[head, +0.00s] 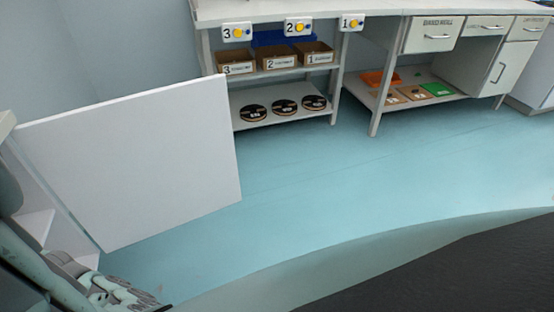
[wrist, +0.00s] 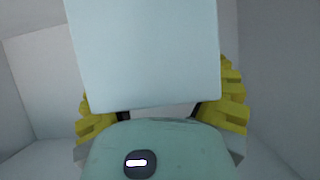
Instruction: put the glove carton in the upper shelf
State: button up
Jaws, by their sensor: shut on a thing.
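In the wrist view a plain pale box, which I take to be the glove carton (wrist: 145,50), fills the upper middle. My gripper (wrist: 160,106) has its yellow fingers on both sides of it and is shut on it. Pale walls stand left and right of the gripper, with a pale surface below, like the inside of a shelf compartment; I cannot tell which level. In the head view a white shelf unit (head: 130,160) stands at the left, its broad side panel hiding most of its inside. Neither the carton nor my fingers can be made out there.
A bench with shelves (head: 285,75) at the back holds numbered cardboard boxes (head: 278,60) and dark reels (head: 285,107). Right of it is a desk with drawers (head: 432,35) and coloured trays (head: 437,90) below. The blue floor (head: 330,190) between is clear.

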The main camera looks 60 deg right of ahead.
jog(key=shift+w+a+f+b, duration=0.4)
jog(key=shift+w+f, duration=0.3)
jog(key=shift+w, duration=0.3)
jog(key=shift+w+a+f+b, duration=0.3)
jog(key=shift+w+f, duration=0.35)
jog(key=shift+w, duration=0.3)
jog(key=shift+w+a+f+b, duration=0.3)
jog(key=shift+w+f+b, duration=0.15)
jog(key=shift+w+f, duration=0.4)
jog(key=shift+w+r, duration=0.15)
jog(key=shift+w, duration=0.05)
jog(key=o, duration=1.4)
jog(key=p+v, duration=0.2)
jog(key=v, duration=1)
jog(key=shift+w+d, duration=0.1)
jog(key=shift+d, duration=0.05)
